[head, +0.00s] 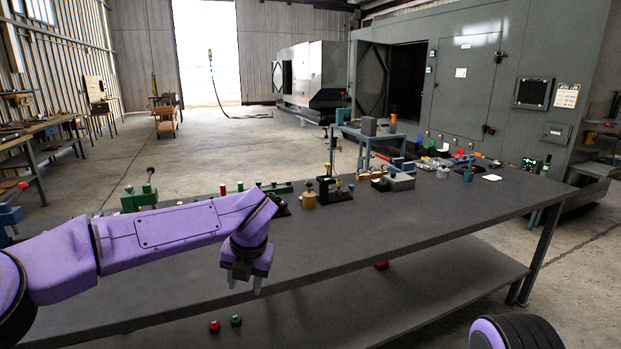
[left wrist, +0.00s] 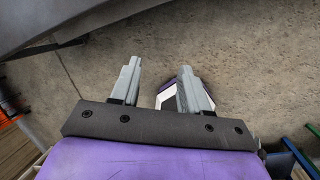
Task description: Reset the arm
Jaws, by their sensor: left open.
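My left arm reaches in from the left in the head view. My left gripper (head: 244,279) points down above the near edge of the dark workbench (head: 400,235). In the left wrist view my left gripper (left wrist: 156,88) has its two grey fingers apart, with nothing between them but a view of the concrete floor (left wrist: 250,50) and part of a purple and white shape behind the right finger. A piece of my right arm (head: 515,332) shows at the bottom right of the head view; its gripper is out of frame.
Small fittings line the far side of the workbench, including a green clamp (head: 139,198), a brass-coloured part (head: 309,196) and a grey box (head: 399,181). A red button (head: 214,326) and a green button (head: 236,320) sit on the lower shelf. The near benchtop is clear.

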